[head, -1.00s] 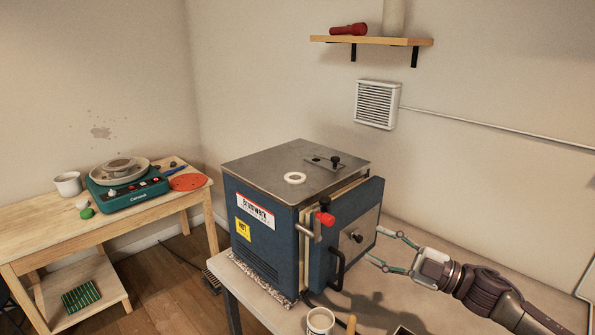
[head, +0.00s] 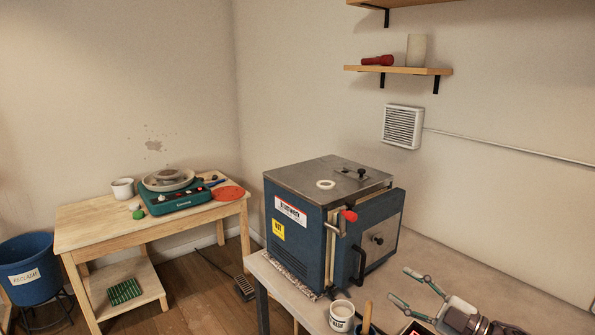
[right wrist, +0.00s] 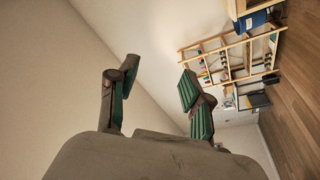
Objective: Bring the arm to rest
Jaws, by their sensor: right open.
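My right gripper (head: 417,291) is at the lower right of the head view, in front of and to the right of the blue kiln (head: 300,240). Its two fingers are spread apart with nothing between them. My left gripper does not show.
The kiln stands on a table (head: 440,262). A white cup (head: 342,316) and a wooden handle (head: 367,316) are near the table's front. A wooden bench (head: 85,228) with a teal pottery wheel (head: 180,200) is at the left, beside a blue bucket (head: 30,275). A shelf (head: 400,70) hangs above.

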